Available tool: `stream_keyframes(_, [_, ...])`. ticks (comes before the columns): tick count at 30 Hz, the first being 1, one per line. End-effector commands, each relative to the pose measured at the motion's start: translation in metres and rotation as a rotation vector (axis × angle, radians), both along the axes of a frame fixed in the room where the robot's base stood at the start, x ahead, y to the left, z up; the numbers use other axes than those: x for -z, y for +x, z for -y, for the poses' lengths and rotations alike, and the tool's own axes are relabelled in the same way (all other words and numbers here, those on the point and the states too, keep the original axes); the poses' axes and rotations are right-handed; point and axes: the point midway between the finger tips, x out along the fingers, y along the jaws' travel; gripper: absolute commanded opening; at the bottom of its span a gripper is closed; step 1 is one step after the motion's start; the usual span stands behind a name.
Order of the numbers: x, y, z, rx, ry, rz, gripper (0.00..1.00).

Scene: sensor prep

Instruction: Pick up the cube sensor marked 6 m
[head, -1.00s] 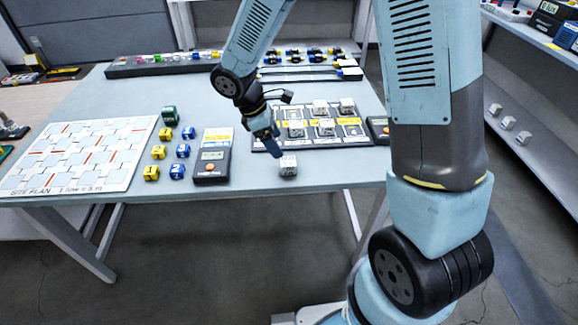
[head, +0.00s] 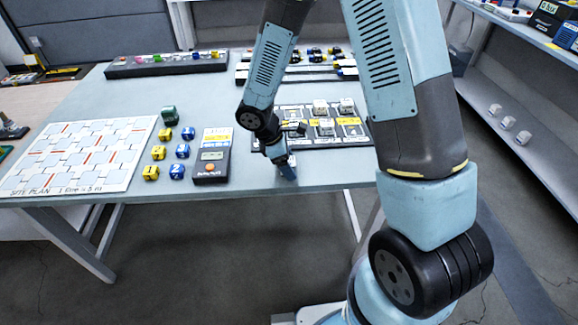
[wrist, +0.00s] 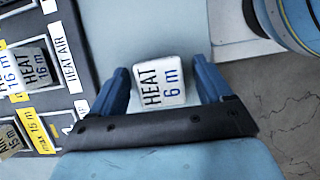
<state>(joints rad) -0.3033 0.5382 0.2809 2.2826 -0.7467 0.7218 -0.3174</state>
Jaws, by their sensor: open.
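The white cube sensor marked HEAT 6 m (wrist: 160,84) sits on the table near its front edge. In the wrist view it stands between the two blue fingers of my gripper (wrist: 160,78). A gap shows on both sides, wider on the right, so the fingers do not appear to grip it. In the head view my gripper (head: 287,172) points down at the table by the front edge. It hides the cube there.
A black tray (head: 259,143) with labelled slots and several cubes stands just behind my gripper; it also shows left in the wrist view. A handheld meter (head: 212,157), blue and yellow cubes and the site plan board (head: 80,152) are to the left. The table's front edge is close.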

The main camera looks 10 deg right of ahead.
Motion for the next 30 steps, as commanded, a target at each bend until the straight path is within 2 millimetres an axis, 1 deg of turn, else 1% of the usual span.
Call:
stream_keyframes(5, [-0.0001, 0.0001, -0.0002, 0.000, 0.000, 0.001, 0.79])
stream_keyframes(23, [-0.0004, 0.0001, -0.0004, 0.000, 0.000, 0.001, 0.22])
stream_keyframes(30, [-0.0011, 0.0002, -0.0004, 0.000, 0.000, 0.001, 0.22])
